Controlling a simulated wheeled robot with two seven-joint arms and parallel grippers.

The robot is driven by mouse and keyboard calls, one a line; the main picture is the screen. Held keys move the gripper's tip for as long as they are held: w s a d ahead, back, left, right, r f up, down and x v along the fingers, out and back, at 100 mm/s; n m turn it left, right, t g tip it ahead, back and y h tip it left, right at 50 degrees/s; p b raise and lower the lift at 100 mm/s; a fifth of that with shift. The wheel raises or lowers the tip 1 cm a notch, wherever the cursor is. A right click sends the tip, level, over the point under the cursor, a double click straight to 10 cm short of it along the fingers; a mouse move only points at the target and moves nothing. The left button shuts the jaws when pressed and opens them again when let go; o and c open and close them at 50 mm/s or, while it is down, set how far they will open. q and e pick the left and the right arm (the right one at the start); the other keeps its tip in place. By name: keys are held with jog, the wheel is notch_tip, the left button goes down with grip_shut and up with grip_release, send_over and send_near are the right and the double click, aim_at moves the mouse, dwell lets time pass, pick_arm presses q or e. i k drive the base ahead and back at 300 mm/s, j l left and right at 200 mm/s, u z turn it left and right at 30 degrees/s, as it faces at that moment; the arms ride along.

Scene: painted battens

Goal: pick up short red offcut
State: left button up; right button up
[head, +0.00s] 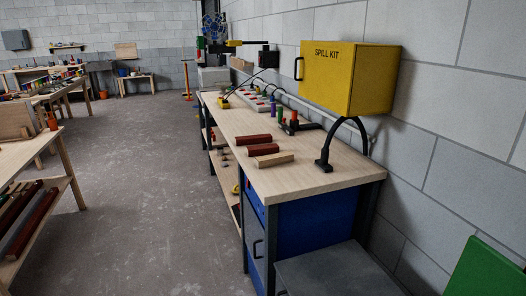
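Two red battens lie side by side on the wooden workbench (304,181), near its left edge. The farther red piece (252,140) looks slightly longer. The nearer red piece (263,149) looks shorter, though the difference is small. A pale wooden piece with a reddish side (273,159) lies just in front of them. All three lie flat and roughly parallel. Neither of my grippers is in view.
A yellow spill kit box (345,78) hangs on the wall above the bench. A black curved stand (324,164) rises at the bench's right. A grey cabinet top (335,272) sits in front, lower. Open floor (150,170) lies left.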

aim_at(272, 149)
jog(key=k, duration=0.5)
jog(key=i+z, duration=0.1)
jog(key=z, duration=0.3)
jog(key=j+z, duration=0.15)
jog(key=z, duration=0.25)
jog(key=i+j+z, duration=0.1)
jog(key=z, duration=0.35)
jog(key=i+j+z, duration=0.3)
jog(key=j, duration=0.5)
jog(key=i+j+z, duration=0.1)
jog(key=j+z, duration=0.25)
jog(key=j, duration=0.5)
jog(key=j+z, duration=0.3)
jog(key=j, duration=0.55)
jog(key=i, duration=0.05)
